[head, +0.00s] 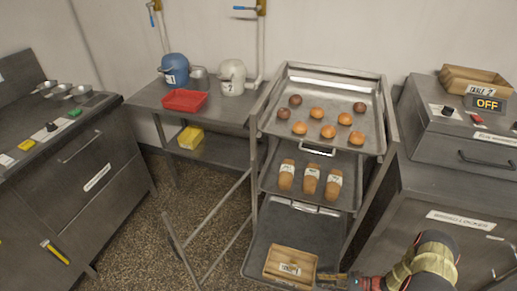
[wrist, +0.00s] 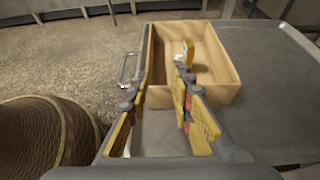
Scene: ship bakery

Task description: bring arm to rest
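My gripper (head: 335,279) is low at the front right, beside the near right of a wooden crate (head: 290,265) on the lowest tray of the rack. In the wrist view my gripper (wrist: 160,85) has its yellow-padded fingers apart, with nothing held between them. The wooden crate (wrist: 215,45) is just beyond the fingertips there; whether they touch it I cannot tell. The crate has a white label in the head view. My arm reaches in from the lower right.
The rack's top tray (head: 275,118) holds several buns; its middle tray (head: 345,200) holds three labelled loaves. A bread locker (head: 460,220) stands right of the rack. A red tray (head: 185,100) and two canisters are on the back table. Open floor (head: 165,225) lies left of the rack.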

